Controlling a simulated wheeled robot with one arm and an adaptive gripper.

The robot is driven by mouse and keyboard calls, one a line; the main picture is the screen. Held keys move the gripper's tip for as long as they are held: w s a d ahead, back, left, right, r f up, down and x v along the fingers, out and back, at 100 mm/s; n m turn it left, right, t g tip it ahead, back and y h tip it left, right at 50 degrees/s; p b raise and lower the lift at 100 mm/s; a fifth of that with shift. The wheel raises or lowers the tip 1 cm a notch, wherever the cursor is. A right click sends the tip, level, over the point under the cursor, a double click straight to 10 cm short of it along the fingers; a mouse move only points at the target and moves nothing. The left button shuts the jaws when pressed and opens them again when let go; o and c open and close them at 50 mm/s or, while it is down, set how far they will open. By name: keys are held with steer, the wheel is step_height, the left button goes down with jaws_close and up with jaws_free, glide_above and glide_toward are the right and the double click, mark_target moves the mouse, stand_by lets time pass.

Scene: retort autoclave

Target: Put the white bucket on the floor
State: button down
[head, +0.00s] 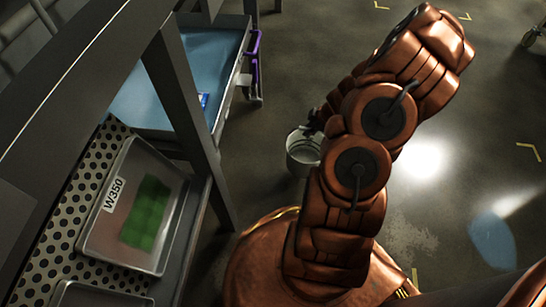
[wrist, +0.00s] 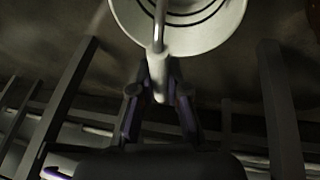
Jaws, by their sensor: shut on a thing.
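The white bucket (head: 303,158) shows in the head view left of my copper arm, over the floor (head: 270,120). My arm hides part of its right side. In the wrist view the bucket (wrist: 185,22) fills the top middle, with dark rings on it. Its handle (wrist: 158,55) comes down between the fingers of my gripper (wrist: 159,92), which is shut on the handle. In the head view my gripper (head: 315,122) is small and dark at the bucket's rim. I cannot tell whether the bucket touches the floor.
A metal table (head: 190,100) with a perforated shelf (head: 75,215) stands at the left. A tray (head: 155,260) marked W350 with green contents sits on the shelf. A blue-topped cart (head: 215,55) with a purple handle is behind it. The floor at the right is mostly clear.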

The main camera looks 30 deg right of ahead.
steer(key=s+a+f+n, duration=0.1)
steer(key=a+f, duration=0.3)
steer(key=a, duration=0.4)
steer(key=w+d+f+b, duration=0.1)
steer(key=w+f+b, duration=0.1)
steer(key=w, duration=0.6)
steer(key=w+d+f+b, duration=0.2)
steer(key=w+f, duration=0.1)
steer(key=w, duration=0.4)
steer(key=shift+w+y+b, duration=0.3)
steer(key=shift+w+b, duration=0.05)
steer(key=shift+b, duration=0.05)
steer(key=shift+d+f, duration=0.1)
steer(key=shift+f, duration=0.05)
steer(key=c, duration=1.2)
jaws_free()
steer(key=shift+o, duration=0.2)
